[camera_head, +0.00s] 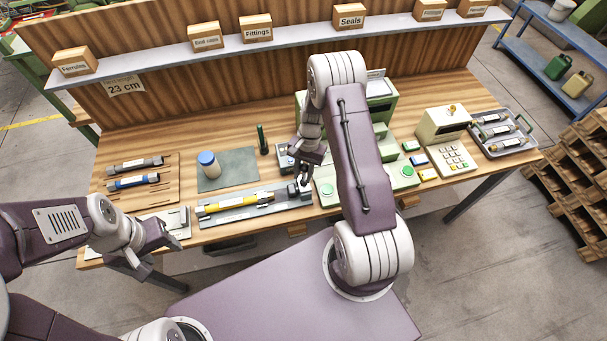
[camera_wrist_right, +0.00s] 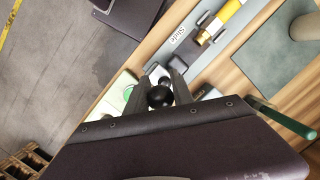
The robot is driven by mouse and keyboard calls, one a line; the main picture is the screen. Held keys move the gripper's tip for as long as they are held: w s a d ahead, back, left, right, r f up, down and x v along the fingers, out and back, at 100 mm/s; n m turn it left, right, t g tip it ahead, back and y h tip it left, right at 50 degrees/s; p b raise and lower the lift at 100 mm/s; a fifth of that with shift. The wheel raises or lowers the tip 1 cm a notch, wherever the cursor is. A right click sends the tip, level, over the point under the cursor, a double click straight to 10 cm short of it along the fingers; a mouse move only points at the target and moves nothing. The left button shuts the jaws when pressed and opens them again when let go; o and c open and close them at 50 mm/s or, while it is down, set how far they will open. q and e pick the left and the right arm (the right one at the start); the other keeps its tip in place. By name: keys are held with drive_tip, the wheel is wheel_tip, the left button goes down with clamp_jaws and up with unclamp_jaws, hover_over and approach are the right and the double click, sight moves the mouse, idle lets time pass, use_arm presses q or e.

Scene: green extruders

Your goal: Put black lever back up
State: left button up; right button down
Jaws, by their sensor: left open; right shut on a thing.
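The black lever's round knob (camera_wrist_right: 159,96) shows in the right wrist view between the two fingers of my right gripper (camera_wrist_right: 157,80). The gripper is shut on the knob. In the head view my right gripper (camera_head: 304,181) points down over the right end of the grey slide; the lever is hard to make out there. The slide (camera_head: 232,214) carries a yellow tube (camera_head: 240,203), and its label reads "Slide" in the wrist view (camera_wrist_right: 178,36). My left gripper (camera_head: 172,243) is open and empty by the table's front left edge.
Green-buttoned machine units (camera_head: 404,172) stand just right of my right gripper. A blue-capped jar (camera_head: 208,164) stands on a green mat (camera_head: 240,161), with a dark green upright post (camera_head: 263,139) beside it. A tray (camera_head: 535,140) of dark tubes lies far right.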

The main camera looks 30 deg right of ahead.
drive_tip(key=shift+w+r, duration=0.15)
drive_tip(key=shift+w, duration=0.1)
idle(0.3)
drive_tip(key=c, duration=1.5)
unclamp_jaws()
drive_tip(key=o, duration=0.4)
drive_tip(key=shift+s, duration=0.2)
drive_tip(key=shift+w+r, duration=0.1)
drive_tip(key=b+v, duration=0.3)
drive_tip(key=v, duration=0.5)
drive_tip(key=shift+r, duration=0.4)
